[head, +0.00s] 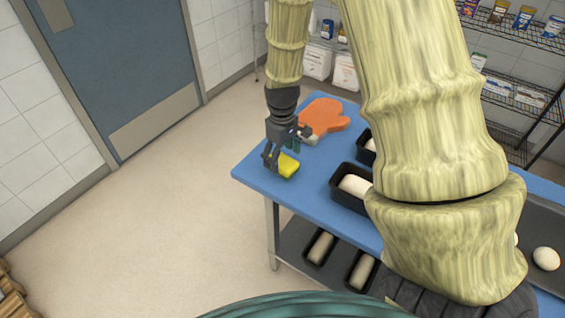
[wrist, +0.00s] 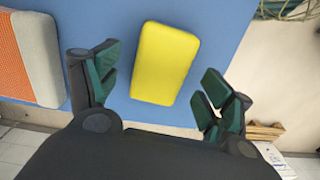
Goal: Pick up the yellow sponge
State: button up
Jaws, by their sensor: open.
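The yellow sponge (head: 288,165) lies near the left end of the blue table top in the head view. In the wrist view the yellow sponge (wrist: 165,63) lies flat on the blue surface, slightly tilted, ahead of and between the two fingers. My gripper (head: 283,160) is at the sponge, above the table's left end, partly covering it. In the wrist view my gripper (wrist: 158,88) is open, its green-padded fingers apart on either side, with nothing between the pads touching the sponge.
An orange oven mitt (head: 325,116) lies just behind the gripper; its edge also shows in the wrist view (wrist: 30,62). Black loaf pans with dough (head: 351,187) stand to the right. The blue table (head: 262,181) ends close to the sponge. Wire shelves (head: 518,85) stand behind.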

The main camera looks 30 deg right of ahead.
jog(key=shift+f, duration=1.4)
jog(key=c, duration=1)
